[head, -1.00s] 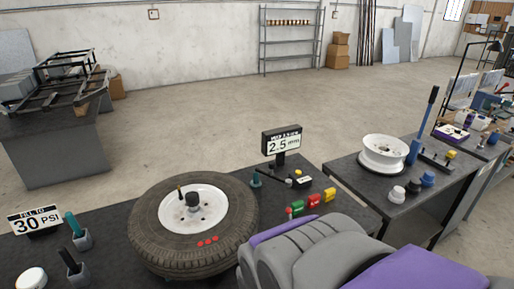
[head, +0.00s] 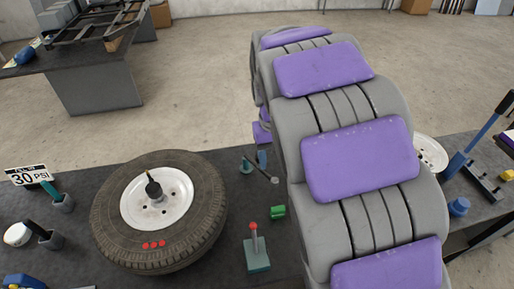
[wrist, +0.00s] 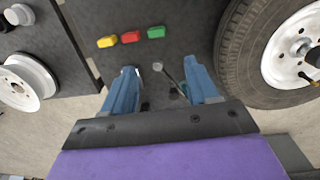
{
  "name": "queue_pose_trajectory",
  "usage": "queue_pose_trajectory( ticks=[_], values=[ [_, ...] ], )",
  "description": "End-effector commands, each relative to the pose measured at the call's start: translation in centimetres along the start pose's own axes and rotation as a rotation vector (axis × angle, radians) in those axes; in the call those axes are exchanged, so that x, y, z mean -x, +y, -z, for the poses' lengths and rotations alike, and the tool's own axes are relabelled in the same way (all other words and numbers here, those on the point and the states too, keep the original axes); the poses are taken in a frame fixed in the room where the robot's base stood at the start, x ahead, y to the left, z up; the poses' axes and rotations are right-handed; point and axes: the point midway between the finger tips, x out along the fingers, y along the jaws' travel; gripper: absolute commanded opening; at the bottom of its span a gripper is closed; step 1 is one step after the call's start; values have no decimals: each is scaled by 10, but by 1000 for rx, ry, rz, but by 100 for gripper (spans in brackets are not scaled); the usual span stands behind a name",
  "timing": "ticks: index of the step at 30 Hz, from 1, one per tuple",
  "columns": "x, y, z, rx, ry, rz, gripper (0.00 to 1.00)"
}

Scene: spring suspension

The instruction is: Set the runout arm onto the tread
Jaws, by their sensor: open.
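The tire (head: 205,205) lies flat on the dark bench around a white rim, with its tread facing outward; it also shows in the wrist view (wrist: 232,60). A thin rod with a pale round tip (head: 262,172), which looks like the runout arm, stands beside the tire near a teal post (head: 245,166). In the wrist view the rod (wrist: 168,76) lies between the two blue fingers of my gripper (wrist: 160,72). The fingers are apart and the rod is not gripped; height above it is unclear. My arm hides most of the gripper in the head view.
A teal block with a red-knobbed lever (head: 255,250) stands at the bench front. Green (wrist: 155,32), red (wrist: 130,37) and yellow (wrist: 107,42) blocks lie nearby. Three red dots mark the tire sidewall.

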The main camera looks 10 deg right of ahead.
Motion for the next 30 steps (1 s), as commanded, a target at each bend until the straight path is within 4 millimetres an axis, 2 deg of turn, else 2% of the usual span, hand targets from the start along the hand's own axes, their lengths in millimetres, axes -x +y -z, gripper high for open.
queue_pose_trajectory(
  ticks=[3, 7, 15, 21, 26, 30],
  values=[
    [9, 15, 37, 16, 9, 8, 59],
    [12, 19, 73, 44, 21, 13, 59],
    [12, 5, 140, 115, 45, 23, 59],
    [8, -8, 169, 156, 58, 32, 59],
    [4, -6, 178, 168, 62, 42, 59],
    [-8, -3, 180, 169, 63, 47, 59]
  ],
)
